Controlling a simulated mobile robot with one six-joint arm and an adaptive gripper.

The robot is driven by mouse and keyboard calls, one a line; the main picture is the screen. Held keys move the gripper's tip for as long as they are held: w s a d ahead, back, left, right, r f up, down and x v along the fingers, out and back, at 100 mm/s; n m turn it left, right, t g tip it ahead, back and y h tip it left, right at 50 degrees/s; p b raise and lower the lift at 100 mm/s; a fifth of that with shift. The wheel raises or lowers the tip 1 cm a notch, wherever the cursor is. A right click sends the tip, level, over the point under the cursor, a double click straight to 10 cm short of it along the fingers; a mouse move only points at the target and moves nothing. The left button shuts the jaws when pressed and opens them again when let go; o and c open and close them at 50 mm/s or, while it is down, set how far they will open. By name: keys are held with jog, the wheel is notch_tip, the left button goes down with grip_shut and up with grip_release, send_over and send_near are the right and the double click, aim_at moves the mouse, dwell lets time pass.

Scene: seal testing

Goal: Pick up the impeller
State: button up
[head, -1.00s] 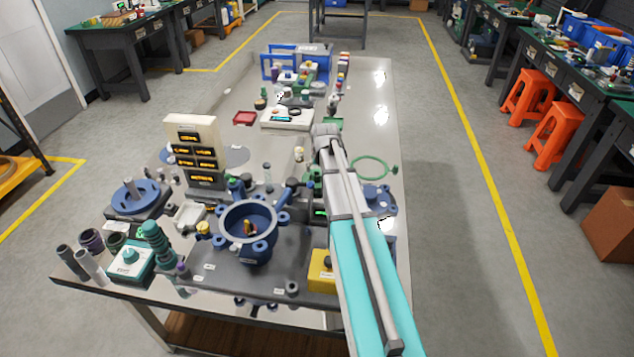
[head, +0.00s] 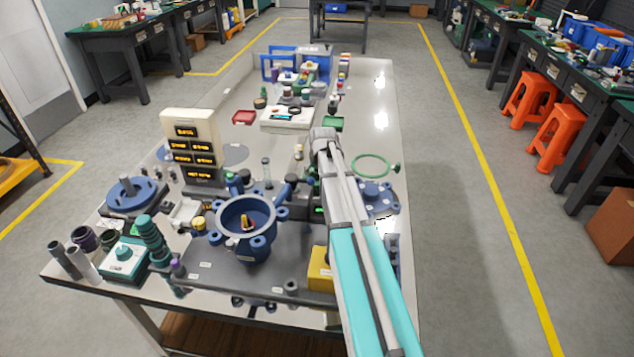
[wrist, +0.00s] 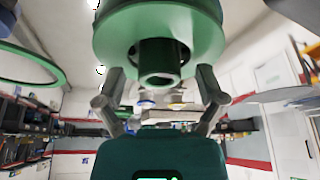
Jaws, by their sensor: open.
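A round green part with a hollow dark hub (wrist: 160,62) fills the top middle of the wrist view; it looks like the impeller, though I cannot be sure. My gripper (wrist: 162,85) is open, with one grey finger on each side of the hub. Whether either finger touches it cannot be told, and nothing is clamped. In the head view my forearm and wrist stand over the right part of the bench and hide most of the gripper and the green part. A small green light shows beside my arm.
A blue pump housing (head: 247,222) stands left of my arm, with a cream display tower (head: 192,140) behind it. A yellow block (head: 321,269) sits close beside my arm. A green ring (head: 371,165) and a blue flanged plate (head: 376,197) lie to the right.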

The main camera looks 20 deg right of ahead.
dwell(0.6)
grip_shut()
